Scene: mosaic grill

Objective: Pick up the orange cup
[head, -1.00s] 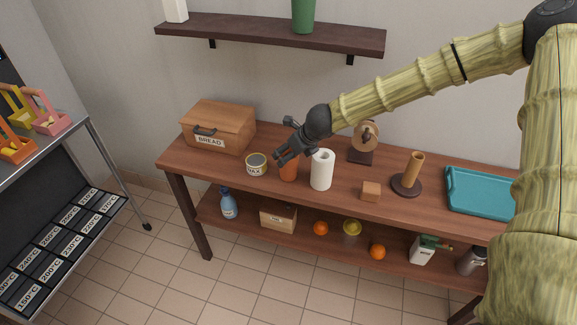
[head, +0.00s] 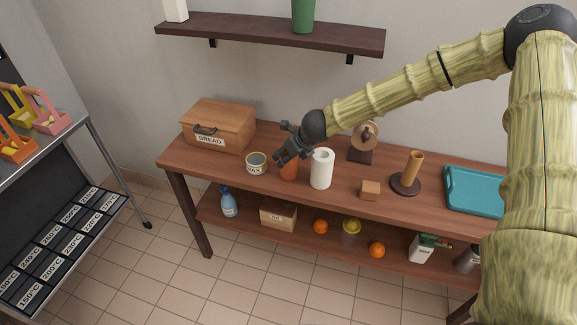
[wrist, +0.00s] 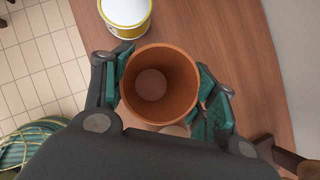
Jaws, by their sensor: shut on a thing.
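The orange cup (head: 289,172) stands upright on the wooden table, between a wax tin and a white paper roll. In the head view my gripper (head: 287,157) covers its upper part. In the wrist view I look down into the open, empty cup (wrist: 158,88). The green-padded fingers of my gripper (wrist: 161,92) lie on either side of its rim, shut on it. I cannot tell any gap between the cup and the table.
The wax tin (head: 256,163) is close to the cup's left, also in the wrist view (wrist: 125,14). The white roll (head: 321,169) stands close on the right. A bread box (head: 219,127) is further left, a small wooden block (head: 370,190) and teal tray (head: 474,192) further right.

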